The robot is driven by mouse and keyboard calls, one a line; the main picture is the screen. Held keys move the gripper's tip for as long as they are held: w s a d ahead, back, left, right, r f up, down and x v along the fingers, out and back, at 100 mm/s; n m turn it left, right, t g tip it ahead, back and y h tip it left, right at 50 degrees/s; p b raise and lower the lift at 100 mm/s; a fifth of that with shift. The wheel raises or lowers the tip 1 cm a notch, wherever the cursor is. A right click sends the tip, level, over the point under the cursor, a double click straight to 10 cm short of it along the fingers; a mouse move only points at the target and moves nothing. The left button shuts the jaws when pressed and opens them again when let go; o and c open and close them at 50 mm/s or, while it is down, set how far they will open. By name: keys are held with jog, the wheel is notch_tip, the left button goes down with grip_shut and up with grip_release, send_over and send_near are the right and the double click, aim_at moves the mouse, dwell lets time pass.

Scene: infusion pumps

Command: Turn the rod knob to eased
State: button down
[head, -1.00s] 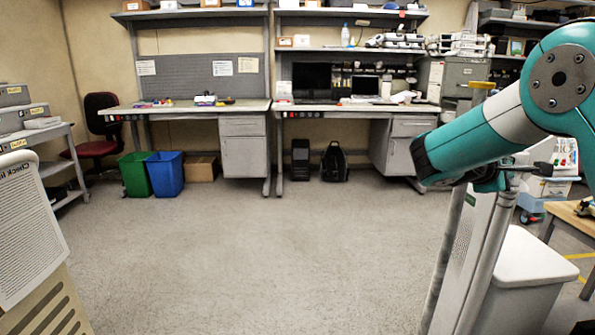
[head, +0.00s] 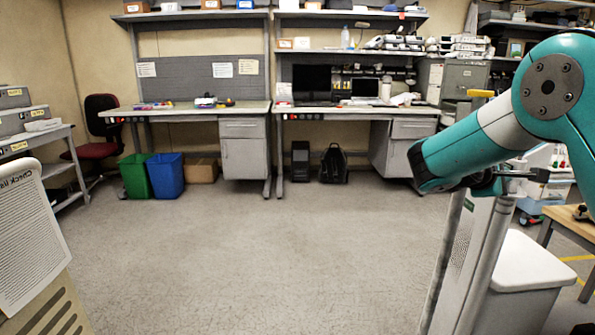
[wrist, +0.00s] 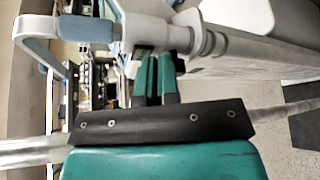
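In the wrist view two teal fingers of my gripper (wrist: 159,78) stand close together with a narrow dark gap between them. Their tips reach up to a pale clamp-like fitting (wrist: 146,28) beside a grey rod (wrist: 212,42). Dark parts lie around the tips, and I cannot make out the knob itself or whether the fingers hold it. In the head view my teal arm covers the fitting.
A white-lidded bin (head: 530,262) stands right of the rods, and a wooden table (head: 572,222) is at the right edge. A checklist board (head: 30,235) is at the near left. Green (head: 135,175) and blue (head: 165,175) bins stand at the back. The middle floor is clear.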

jog(key=shift+s+d+r+p, duration=0.15)
jog(key=shift+s+r+p, duration=0.1)
jog(key=shift+p, duration=0.35)
jog(key=a+p, duration=0.2)
jog(key=a, duration=0.4)
jog(key=shift+f, duration=0.1)
